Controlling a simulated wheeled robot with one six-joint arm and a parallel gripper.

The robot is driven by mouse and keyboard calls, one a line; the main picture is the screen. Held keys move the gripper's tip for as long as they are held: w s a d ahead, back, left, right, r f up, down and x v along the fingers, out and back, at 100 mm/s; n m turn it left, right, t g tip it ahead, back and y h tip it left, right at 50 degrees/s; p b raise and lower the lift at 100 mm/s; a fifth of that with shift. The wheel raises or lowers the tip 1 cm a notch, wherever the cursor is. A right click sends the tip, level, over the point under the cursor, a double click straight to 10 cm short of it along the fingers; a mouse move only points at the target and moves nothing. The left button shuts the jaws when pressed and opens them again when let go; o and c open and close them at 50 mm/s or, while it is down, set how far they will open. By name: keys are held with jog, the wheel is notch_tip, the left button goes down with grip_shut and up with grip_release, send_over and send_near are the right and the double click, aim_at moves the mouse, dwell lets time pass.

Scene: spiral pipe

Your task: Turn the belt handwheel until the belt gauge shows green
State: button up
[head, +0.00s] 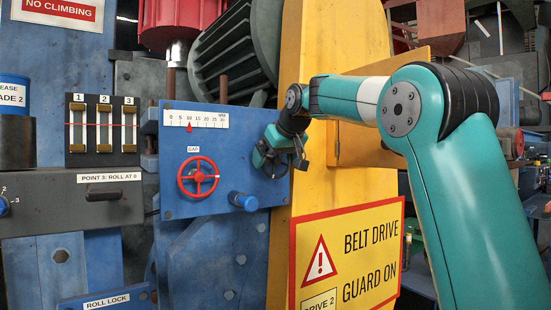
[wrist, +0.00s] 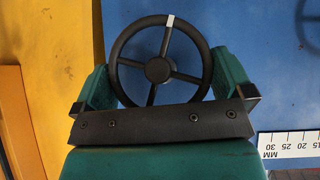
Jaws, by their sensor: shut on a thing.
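In the head view my gripper (head: 279,151) is at the right edge of the blue panel, beside the yellow guard. I cannot pick out a belt gauge or any green indication in either view.
A red GAP handwheel (head: 198,177) and a blue knob (head: 243,201) sit on the blue panel (head: 175,150), left of my gripper. A millimetre scale (head: 195,119) with a red pointer is above. The yellow belt guard (head: 303,60) stands close on the right.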

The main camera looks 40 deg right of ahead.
jog(key=shift+r, duration=0.1)
jog(key=o, duration=0.5)
jog(key=p+v, duration=0.2)
jog(key=v, duration=1.5)
jog(key=shift+s+r, duration=0.15)
jog(key=shift+s, duration=0.05)
